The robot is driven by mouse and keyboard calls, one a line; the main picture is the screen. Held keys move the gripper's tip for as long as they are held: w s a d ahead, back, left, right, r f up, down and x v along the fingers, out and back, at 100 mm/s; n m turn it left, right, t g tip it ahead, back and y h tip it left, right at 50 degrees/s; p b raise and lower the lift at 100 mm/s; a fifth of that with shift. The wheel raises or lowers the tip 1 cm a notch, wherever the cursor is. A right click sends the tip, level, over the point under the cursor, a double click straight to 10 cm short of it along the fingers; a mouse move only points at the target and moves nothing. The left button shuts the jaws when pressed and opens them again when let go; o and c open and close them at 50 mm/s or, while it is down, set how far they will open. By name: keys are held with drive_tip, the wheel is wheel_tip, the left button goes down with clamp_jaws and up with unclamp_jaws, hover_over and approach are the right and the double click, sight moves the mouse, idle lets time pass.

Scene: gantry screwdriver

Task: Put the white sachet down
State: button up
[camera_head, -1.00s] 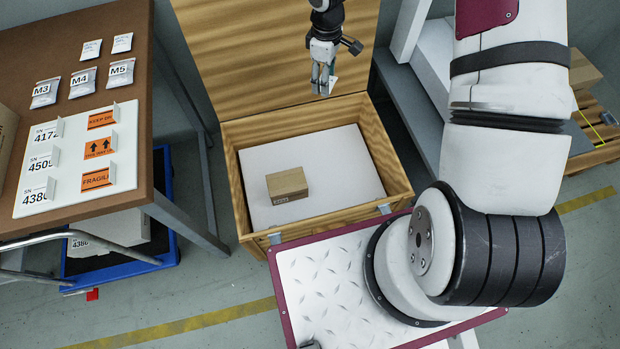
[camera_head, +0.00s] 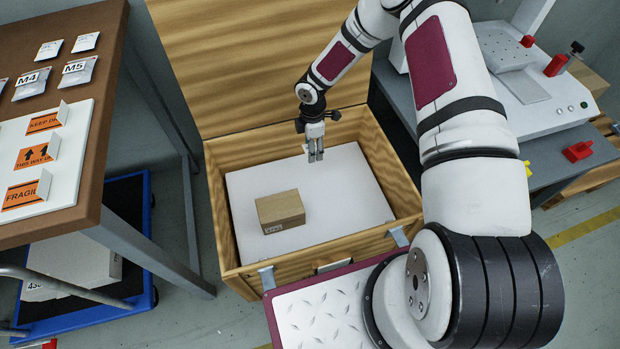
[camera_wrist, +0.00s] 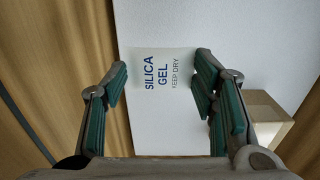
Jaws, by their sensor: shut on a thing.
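The white sachet (camera_wrist: 162,95) is printed "SILICA GEL KEEP DRY" and is held between the fingertips of my gripper (camera_wrist: 162,66) in the wrist view. In the head view my gripper (camera_head: 315,158) points down inside the outline of the open wooden crate (camera_head: 232,262), over the back part of its white inner surface (camera_head: 345,195). The sachet can barely be made out there against the white. I cannot tell the exact height of the sachet above the surface.
A small cardboard box (camera_head: 280,211) sits on the white surface, left of and nearer than my gripper; it also shows in the wrist view (camera_wrist: 262,112). The crate's open lid (camera_head: 260,60) stands behind. A brown table (camera_head: 105,120) with sachets and labels is at left, a grey bench (camera_head: 550,150) at right.

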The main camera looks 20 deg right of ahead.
sight(312, 167)
wheel_tip(312, 167, down, 8)
drive_tip(key=b, duration=0.3)
drive_tip(key=shift+f, duration=0.1)
drive_tip(key=o, duration=0.9)
drive_tip(key=shift+o, duration=0.2)
